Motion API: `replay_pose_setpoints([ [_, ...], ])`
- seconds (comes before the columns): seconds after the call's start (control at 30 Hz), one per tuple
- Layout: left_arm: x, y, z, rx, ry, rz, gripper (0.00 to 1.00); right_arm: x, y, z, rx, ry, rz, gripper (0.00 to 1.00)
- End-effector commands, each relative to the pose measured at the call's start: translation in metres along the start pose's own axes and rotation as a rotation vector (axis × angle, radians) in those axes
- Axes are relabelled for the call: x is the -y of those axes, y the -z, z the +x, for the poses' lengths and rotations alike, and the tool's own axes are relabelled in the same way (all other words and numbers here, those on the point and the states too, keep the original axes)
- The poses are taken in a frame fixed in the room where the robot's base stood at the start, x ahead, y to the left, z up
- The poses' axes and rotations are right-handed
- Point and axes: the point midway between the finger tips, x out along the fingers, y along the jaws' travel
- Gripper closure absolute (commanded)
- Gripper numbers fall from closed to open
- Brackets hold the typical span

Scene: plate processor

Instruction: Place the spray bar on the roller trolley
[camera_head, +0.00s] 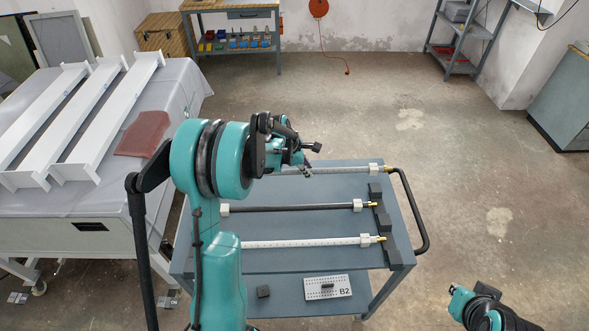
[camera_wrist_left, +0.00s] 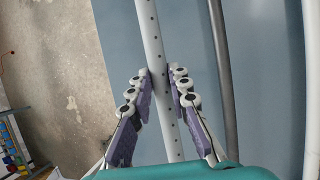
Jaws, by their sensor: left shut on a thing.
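The roller trolley (camera_head: 290,223) is a blue-grey table with a black handle at its right end. A white spray bar (camera_head: 340,170) with a brass end lies along its far edge; I cannot tell whether it is fully resting there. My left gripper (camera_head: 306,165) is shut on this bar, over the trolley's far side. In the left wrist view the bar (camera_wrist_left: 150,35), with a row of small holes, runs between the purple-padded fingers (camera_wrist_left: 163,85). My right arm shows at the lower right of the head view; whether its gripper (camera_head: 458,290) is open is unclear.
A dark bar (camera_head: 290,208) and another white bar (camera_head: 300,242) lie across the trolley. Black blocks (camera_head: 381,220) stand at its right end. A plate marked B2 (camera_head: 328,288) lies below. A covered table (camera_head: 185,90) with white frames stands left.

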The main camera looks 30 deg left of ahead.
Motion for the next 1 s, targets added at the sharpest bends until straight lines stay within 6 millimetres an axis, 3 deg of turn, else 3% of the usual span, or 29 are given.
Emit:
replay_pose_setpoints([
  [0.2, -0.036, 0.047, 0.027, -0.001, -0.001, -0.004, 1.00, 0.000, -0.007, 0.010, 0.000, 0.000, 0.000, 1.00],
  [0.4, -0.059, 0.074, 0.042, 0.000, 0.000, -0.001, 1.00, 0.000, -0.011, 0.015, 0.000, 0.000, 0.000, 1.00],
  [0.6, -0.064, 0.082, 0.050, 0.000, 0.001, 0.000, 1.00, 0.000, -0.012, 0.017, 0.000, 0.000, 0.000, 1.00],
  [0.83, -0.057, 0.094, 0.080, 0.000, 0.000, 0.000, 1.00, 0.000, -0.018, 0.025, 0.000, 0.000, 0.000, 1.00],
  [1.0, -0.057, 0.095, 0.081, 0.000, 0.000, 0.000, 1.00, 0.000, -0.017, 0.024, 0.000, 0.000, 0.000, 1.00],
])
